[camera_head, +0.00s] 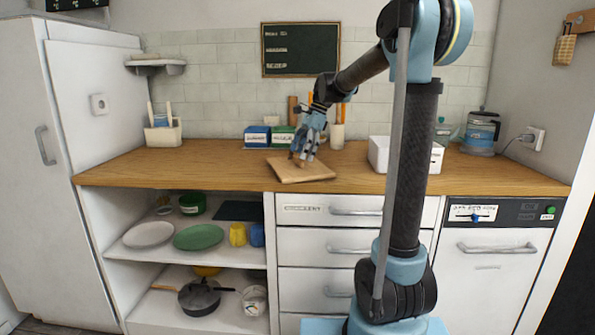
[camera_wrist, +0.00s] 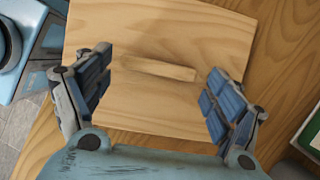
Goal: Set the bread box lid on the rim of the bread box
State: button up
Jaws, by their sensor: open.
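The bread box lid (camera_head: 302,174) is a flat, light wooden board lying on the counter, near its front edge. In the wrist view the lid (camera_wrist: 190,40) fills the middle, with a raised wooden bar handle (camera_wrist: 158,69) across it. My gripper (camera_head: 306,156) is over the lid. In the wrist view my gripper (camera_wrist: 157,95) is open, one finger on each side of the handle, with gaps between. Whether the fingertips touch the lid I cannot tell. The white bread box (camera_head: 380,154) stands on the counter to the right, partly hidden behind my arm.
The wooden counter (camera_head: 220,167) is clear left of the lid. A kettle (camera_head: 481,132) stands at the right. Drawers and open shelves lie below.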

jog(key=shift+x, duration=0.9)
jog(key=shift+r, duration=0.1)
jog(key=c, duration=1.2)
